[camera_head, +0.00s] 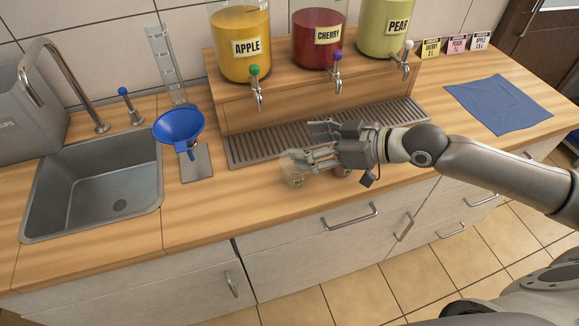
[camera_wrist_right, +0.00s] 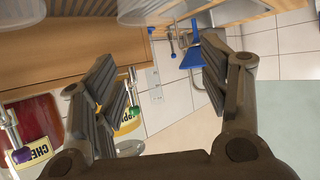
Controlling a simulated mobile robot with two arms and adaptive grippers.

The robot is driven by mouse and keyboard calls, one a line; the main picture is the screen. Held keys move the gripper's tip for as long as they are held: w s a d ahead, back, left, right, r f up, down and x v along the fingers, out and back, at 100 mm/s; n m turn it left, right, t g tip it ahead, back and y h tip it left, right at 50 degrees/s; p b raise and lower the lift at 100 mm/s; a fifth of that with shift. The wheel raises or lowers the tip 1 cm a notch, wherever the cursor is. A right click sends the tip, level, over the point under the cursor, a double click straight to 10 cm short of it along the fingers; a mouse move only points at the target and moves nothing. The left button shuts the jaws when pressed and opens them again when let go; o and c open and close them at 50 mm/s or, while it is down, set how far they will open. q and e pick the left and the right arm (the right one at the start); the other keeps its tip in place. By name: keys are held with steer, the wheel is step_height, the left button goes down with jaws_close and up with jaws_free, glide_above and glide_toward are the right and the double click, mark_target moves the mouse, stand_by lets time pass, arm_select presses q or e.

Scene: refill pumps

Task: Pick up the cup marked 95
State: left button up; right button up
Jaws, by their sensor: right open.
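A small clear cup (camera_head: 293,179) stands on the counter just in front of the drip grate. It bears a small label whose number is too small to read. My right gripper (camera_head: 302,143) is open, and its fingers point left, just above and behind this cup. A second cup (camera_head: 342,173) is mostly hidden beneath my right gripper, and its label cannot be read. In the right wrist view my right gripper (camera_wrist_right: 160,68) is open with nothing between its fingers. Cup-like clear shapes (camera_wrist_right: 150,9) show at the top edge there. My left gripper is not in view.
Apple (camera_head: 240,62), cherry (camera_head: 318,52) and pear (camera_head: 388,28) dispensers stand on a wooden riser behind the drip grate (camera_head: 250,151). A blue funnel (camera_head: 179,124) stands beside the sink (camera_head: 95,190).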

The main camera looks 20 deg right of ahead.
glide_toward(283, 159)
steer(key=x, duration=0.3)
steer(key=shift+w+f+p, duration=0.2)
steer(key=shift+w+p, duration=0.1)
steer(key=shift+x, duration=0.85)
steer(key=shift+w+a+f+p, duration=0.1)
steer(key=shift+w+a+p, duration=0.1)
steer(key=shift+a+p, duration=0.1)
steer(key=p+x, duration=0.1)
steer(key=x, duration=0.3)
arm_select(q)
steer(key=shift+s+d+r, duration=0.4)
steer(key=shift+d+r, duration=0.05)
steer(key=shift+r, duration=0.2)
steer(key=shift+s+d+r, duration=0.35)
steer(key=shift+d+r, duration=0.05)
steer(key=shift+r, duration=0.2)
arm_select(e)
steer(key=shift+w+a+f, duration=0.2)
steer(key=shift+f, duration=0.1)
steer(key=shift+c, duration=0.4)
steer(key=c, duration=0.4)
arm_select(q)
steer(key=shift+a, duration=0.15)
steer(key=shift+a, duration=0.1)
arm_select(e)
steer(key=shift+c, duration=0.2)
